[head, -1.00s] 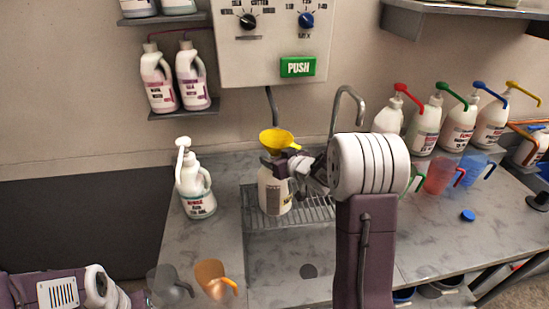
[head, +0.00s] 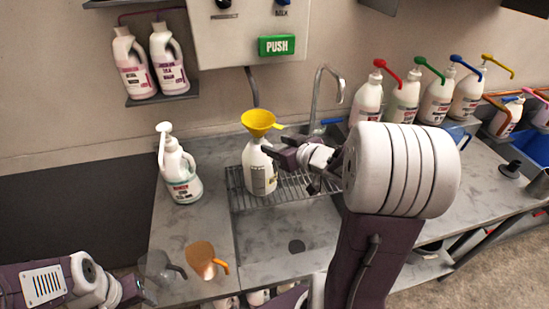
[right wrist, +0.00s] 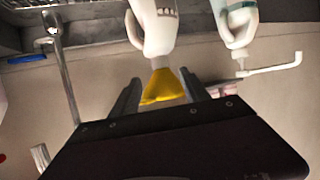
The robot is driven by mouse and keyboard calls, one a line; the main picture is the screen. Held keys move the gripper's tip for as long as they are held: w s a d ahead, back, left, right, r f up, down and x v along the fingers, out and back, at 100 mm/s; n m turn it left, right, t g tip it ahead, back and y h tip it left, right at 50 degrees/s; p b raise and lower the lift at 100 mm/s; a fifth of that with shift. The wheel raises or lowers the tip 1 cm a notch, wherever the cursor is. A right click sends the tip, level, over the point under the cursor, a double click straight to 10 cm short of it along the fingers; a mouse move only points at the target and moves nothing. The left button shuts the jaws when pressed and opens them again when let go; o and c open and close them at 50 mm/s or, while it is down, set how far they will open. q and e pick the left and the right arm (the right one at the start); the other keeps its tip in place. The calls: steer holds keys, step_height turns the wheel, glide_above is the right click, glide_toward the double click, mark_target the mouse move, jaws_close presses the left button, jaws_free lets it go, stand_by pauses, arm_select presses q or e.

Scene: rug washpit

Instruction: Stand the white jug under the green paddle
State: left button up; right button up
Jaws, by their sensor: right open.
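The white jug (head: 260,172) stands upright on the wire rack over the sink, with a yellow funnel (head: 258,121) in its mouth. The green paddle (head: 276,45), marked PUSH, is on the front of the wall dispenser above it and slightly right. My right gripper (head: 292,168) is open just right of the jug and looks apart from it. In the right wrist view the jug (right wrist: 155,28) and funnel (right wrist: 162,86) appear upside down beyond the open fingers. My left gripper (head: 132,290) is low at the left, its fingers unclear.
The dispenser's dark hose (head: 252,85) hangs just above the funnel. A white pump bottle (head: 180,178) stands left of the rack. An orange cup (head: 203,260) and a grey cup (head: 160,266) are at the front. A tap (head: 318,92) rises behind the rack. Several pump bottles stand at the right.

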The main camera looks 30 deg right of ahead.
steer(key=s+a+f+m+g+h, duration=0.25)
steer(key=s+f+g, duration=0.45)
steer(key=f, duration=0.4)
steer(key=s+a+f+g+y, duration=0.1)
steer(key=s+a+f+g, duration=0.4)
steer(key=s+a, duration=0.3)
steer(key=s+n, duration=0.1)
steer(key=s, duration=0.2)
steer(key=shift+s+a, duration=0.15)
steer(key=shift+a, duration=0.2)
